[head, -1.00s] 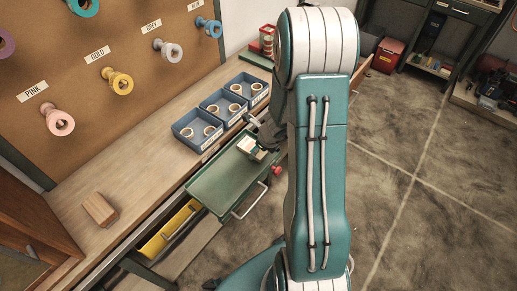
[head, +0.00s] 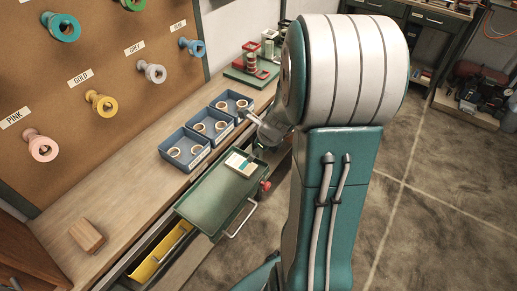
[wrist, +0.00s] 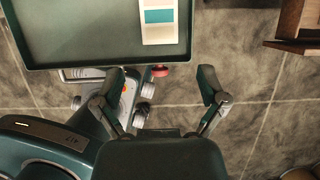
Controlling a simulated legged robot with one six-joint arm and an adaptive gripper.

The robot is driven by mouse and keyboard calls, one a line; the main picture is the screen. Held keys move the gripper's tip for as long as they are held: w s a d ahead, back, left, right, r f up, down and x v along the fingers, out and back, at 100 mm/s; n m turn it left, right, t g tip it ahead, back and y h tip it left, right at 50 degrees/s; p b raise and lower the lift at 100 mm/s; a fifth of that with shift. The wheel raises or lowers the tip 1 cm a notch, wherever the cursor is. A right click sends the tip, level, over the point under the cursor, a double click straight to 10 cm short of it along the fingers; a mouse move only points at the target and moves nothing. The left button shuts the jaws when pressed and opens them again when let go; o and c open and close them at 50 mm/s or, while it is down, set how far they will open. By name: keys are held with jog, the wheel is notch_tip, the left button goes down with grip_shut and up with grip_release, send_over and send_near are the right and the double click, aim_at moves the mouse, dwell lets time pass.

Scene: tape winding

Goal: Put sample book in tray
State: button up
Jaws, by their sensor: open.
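The sample book (head: 241,164) is a small white booklet with a teal patch on its cover. It lies in the far right part of the green tray (head: 207,200) in the head view. In the wrist view the book (wrist: 159,22) lies near the front wall of the tray (wrist: 80,30), at the top of the picture. My gripper (wrist: 164,78) is open and empty, its two fingers spread apart just outside the tray's front edge. In the head view my arm hides part of the gripper, which shows beyond the tray.
Blue bins (head: 209,123) with tape rolls stand on the wooden bench behind the tray. A wooden block (head: 87,235) sits on the bench at left. A yellow drawer (head: 160,254) is below the tray. Coloured spools hang on the pegboard (head: 100,60).

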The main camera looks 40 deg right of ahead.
jog(key=s+a+r+n, duration=0.4)
jog(key=a+r+n, duration=0.85)
jog(key=n, duration=0.35)
jog(key=s+a+r+n, duration=0.2)
jog(key=s+n, duration=0.3)
jog(key=n, duration=0.3)
jog(key=s+a+r+n+t+h, duration=0.1)
jog(key=s+a+r+n, duration=0.1)
jog(key=s+r+n, duration=0.3)
jog(key=n, duration=0.3)
jog(key=shift+a+h, duration=0.3)
jog(key=shift+a, duration=0.1)
